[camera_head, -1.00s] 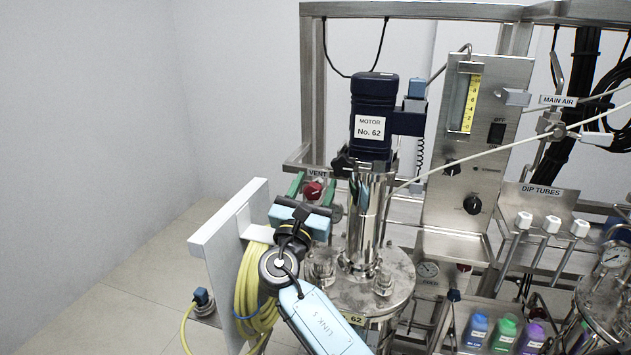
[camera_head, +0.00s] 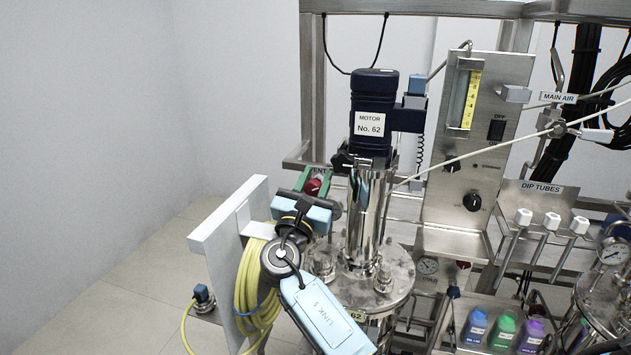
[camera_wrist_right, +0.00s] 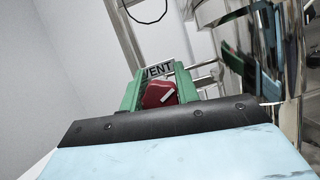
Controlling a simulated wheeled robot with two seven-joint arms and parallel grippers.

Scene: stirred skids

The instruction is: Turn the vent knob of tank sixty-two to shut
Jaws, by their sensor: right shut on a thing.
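The red vent knob (camera_head: 312,187) sits under the VENT label (camera_head: 318,170), left of the tank's steel column. It also shows in the right wrist view (camera_wrist_right: 158,94), with a pale pointer mark slanting up to the right. My right gripper (camera_head: 315,183) has its green fingers on either side of the knob and is shut on it. The wrist hides the knob's lower part. Tank sixty-two (camera_head: 375,290) has a round steel lid, a "62" tag and a dark blue motor (camera_head: 374,110) marked No. 62. My left gripper is not in view.
A white panel (camera_head: 225,225) with a coiled yellow hose (camera_head: 250,290) stands close left of my right forearm. A steel gauge panel (camera_head: 470,150) and dip tubes (camera_head: 540,222) are at the right. Coloured bottles (camera_head: 503,330) sit lower right. The far left is bare wall and floor.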

